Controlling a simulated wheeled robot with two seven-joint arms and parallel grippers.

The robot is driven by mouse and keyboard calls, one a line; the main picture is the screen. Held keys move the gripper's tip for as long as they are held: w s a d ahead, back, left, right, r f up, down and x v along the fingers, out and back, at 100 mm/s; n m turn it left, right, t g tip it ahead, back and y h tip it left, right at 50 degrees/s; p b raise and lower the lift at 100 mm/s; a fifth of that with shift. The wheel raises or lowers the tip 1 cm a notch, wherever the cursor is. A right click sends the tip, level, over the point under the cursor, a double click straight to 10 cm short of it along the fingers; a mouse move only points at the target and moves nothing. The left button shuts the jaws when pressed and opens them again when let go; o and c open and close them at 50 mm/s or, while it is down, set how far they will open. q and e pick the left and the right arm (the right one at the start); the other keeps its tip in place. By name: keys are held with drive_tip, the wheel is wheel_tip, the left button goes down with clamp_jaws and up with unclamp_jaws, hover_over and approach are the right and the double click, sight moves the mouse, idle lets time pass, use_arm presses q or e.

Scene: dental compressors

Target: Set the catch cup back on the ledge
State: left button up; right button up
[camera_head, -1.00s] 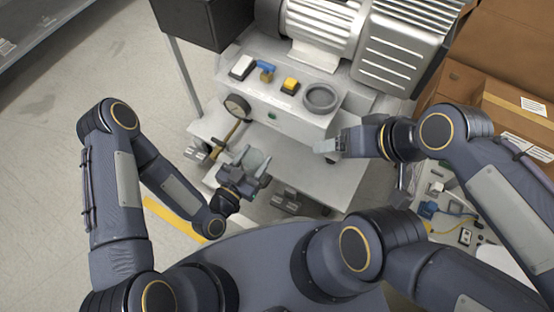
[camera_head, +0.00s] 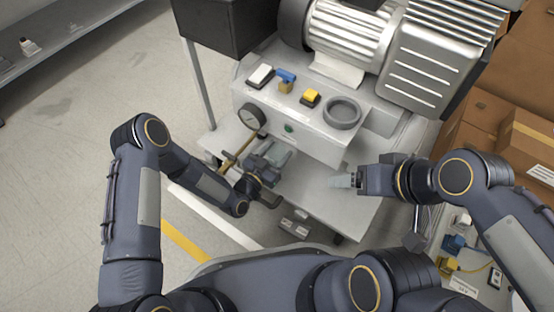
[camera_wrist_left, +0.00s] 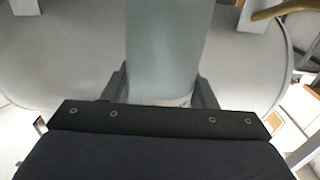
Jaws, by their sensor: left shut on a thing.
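The catch cup (camera_wrist_left: 165,45) is a translucent grey-green cylinder, upright in the left wrist view between my left gripper's fingers (camera_wrist_left: 162,88). In the head view my left gripper (camera_head: 269,163) is shut on the cup (camera_head: 281,154), which is partly hidden by the fingers. It is over the left part of the white lower ledge (camera_head: 325,198), below the pressure gauge. I cannot tell whether the cup touches the ledge. My right gripper (camera_head: 345,181) is over the ledge's right side, with no object visible in it; its finger gap does not show clearly.
The compressor (camera_head: 350,35) stands behind the ledge. Its front panel carries a gauge (camera_head: 252,117), a blue valve (camera_head: 286,79), a yellow button (camera_head: 310,97) and a grey ring (camera_head: 342,112). A brass pipe (camera_head: 237,156) runs beside my left gripper. The ledge's middle is clear.

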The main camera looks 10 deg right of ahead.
sight(281, 154)
use_arm(q)
wheel_tip(281, 154, down, 3)
drive_tip(key=shift+w+f+b, duration=0.1)
drive_tip(key=shift+w+b, duration=0.05)
drive_tip(key=shift+b, duration=0.45)
drive_tip(key=shift+f, duration=0.1)
drive_tip(key=shift+f, duration=0.15)
drive_tip(key=o, duration=1)
drive_tip(key=shift+c, duration=0.2)
